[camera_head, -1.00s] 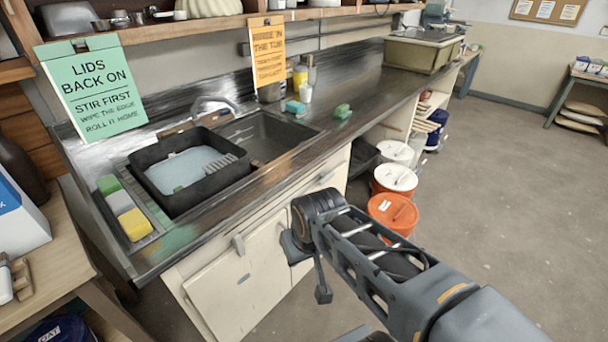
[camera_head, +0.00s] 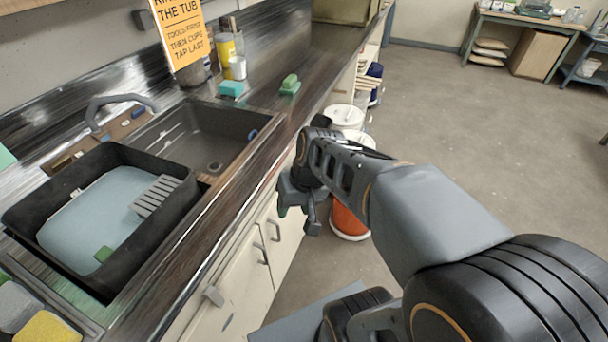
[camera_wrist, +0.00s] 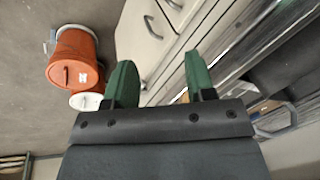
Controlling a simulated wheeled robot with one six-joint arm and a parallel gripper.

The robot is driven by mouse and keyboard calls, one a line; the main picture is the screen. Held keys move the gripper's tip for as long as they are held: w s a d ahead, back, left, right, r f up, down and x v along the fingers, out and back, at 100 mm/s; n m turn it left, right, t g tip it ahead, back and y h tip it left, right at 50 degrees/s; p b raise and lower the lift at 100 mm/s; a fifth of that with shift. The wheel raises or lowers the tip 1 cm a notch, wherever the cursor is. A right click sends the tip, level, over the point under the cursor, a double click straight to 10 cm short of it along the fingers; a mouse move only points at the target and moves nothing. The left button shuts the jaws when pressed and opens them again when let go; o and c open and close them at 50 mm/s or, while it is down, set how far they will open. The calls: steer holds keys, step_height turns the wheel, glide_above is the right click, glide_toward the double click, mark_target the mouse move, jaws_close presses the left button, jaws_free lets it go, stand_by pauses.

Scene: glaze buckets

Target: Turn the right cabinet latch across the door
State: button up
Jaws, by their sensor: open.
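The pale cabinet doors (camera_head: 250,282) under the counter show two dark handles (camera_head: 260,254) and a small grey block-like latch (camera_head: 213,296) on the left. The right latch is not clearly seen in the head view; my gripper covers that upper right part of the cabinet front. My gripper (camera_head: 296,206) is beside the counter's front edge, close to the cabinet. In the wrist view its two green fingers (camera_wrist: 160,72) are apart with nothing held between them. The cabinet front (camera_wrist: 146,36) lies beyond the fingertips, with its handles near the top.
The counter (camera_head: 215,212) overhangs the cabinet and holds a sink (camera_head: 205,140) with a black tub (camera_head: 150,235). An orange bucket (camera_head: 349,222) and white-lidded buckets (camera_head: 345,115) stand on the floor beyond my gripper. The floor to the right (camera_head: 450,125) is open.

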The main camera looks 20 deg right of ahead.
steer(key=w+d+f+m+t+y+b, duration=0.1)
steer(key=w+d+f+m+y+b, duration=0.1)
steer(key=w+d+f+y+b, duration=0.25)
steer(key=w+d+f+m+t+y+b, duration=0.2)
steer(key=w+f+y+b, duration=0.25)
steer(key=w+f, duration=0.3)
steer(key=w+d+f+m+t+b, duration=0.2)
steer(key=w+d+f+t+b, duration=0.15)
steer(key=d, duration=0.45)
steer(key=w+d+f+m+t+b, duration=0.2)
steer(key=w+d+f+t+b, duration=0.1)
steer(key=d+f+t, duration=0.3)
steer(key=x, duration=1.1)
steer(key=shift+w+a+r+g, duration=0.15)
steer(key=shift+w+r+g, duration=0.2)
steer(key=shift+w, duration=0.05)
steer(key=shift+c, duration=0.2)
steer(key=c, duration=0.9)
